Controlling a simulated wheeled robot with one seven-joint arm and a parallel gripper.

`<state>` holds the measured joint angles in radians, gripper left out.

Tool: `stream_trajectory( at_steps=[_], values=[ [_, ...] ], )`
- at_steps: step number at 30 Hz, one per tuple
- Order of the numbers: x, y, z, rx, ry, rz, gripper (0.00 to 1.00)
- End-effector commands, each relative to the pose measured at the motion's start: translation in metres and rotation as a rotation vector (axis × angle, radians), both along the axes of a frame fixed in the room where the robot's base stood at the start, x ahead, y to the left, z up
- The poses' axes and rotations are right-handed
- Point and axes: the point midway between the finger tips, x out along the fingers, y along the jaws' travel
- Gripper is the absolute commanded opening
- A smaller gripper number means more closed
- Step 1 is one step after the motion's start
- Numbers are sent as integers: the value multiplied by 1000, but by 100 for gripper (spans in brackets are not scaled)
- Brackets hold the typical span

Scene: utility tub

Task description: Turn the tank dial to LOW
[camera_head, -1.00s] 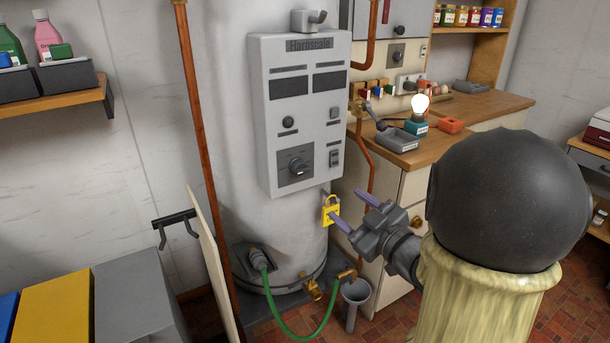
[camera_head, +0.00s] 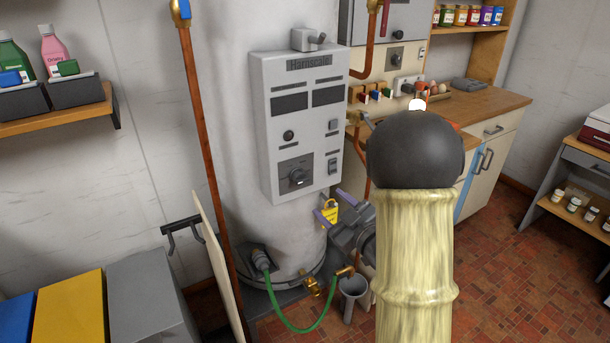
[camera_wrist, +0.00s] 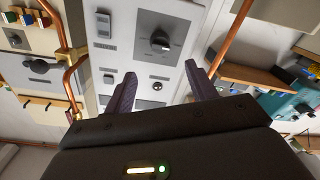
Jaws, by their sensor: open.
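The tank dial (camera_head: 297,175) is a dark round knob on a grey square plate, low on the front of the white control box (camera_head: 262,120). The box is fixed to the tall white tank (camera_head: 225,60). In the wrist view the dial (camera_wrist: 161,41) shows ahead, between and beyond the fingers; its markings are too small to read.
Copper pipes stand left (camera_head: 205,150) and right of the tank. A green hose (camera_head: 285,318) and a grey funnel (camera_head: 352,288) are low in front. A wooden counter (camera_head: 480,107) is at right. The tiled floor at right is clear.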

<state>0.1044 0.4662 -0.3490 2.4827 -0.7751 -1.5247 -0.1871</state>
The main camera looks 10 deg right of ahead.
Motion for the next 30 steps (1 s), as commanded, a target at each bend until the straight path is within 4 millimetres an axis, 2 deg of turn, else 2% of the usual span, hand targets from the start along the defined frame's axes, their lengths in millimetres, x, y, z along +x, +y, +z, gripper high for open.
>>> stream_trajectory(
  at_steps=[18,23,30],
  values=[
    [99,38,2,-1,0,0,56],
    [110,43,0,0,0,0,56],
    [111,43,0,1,0,-1,56]
  ],
)
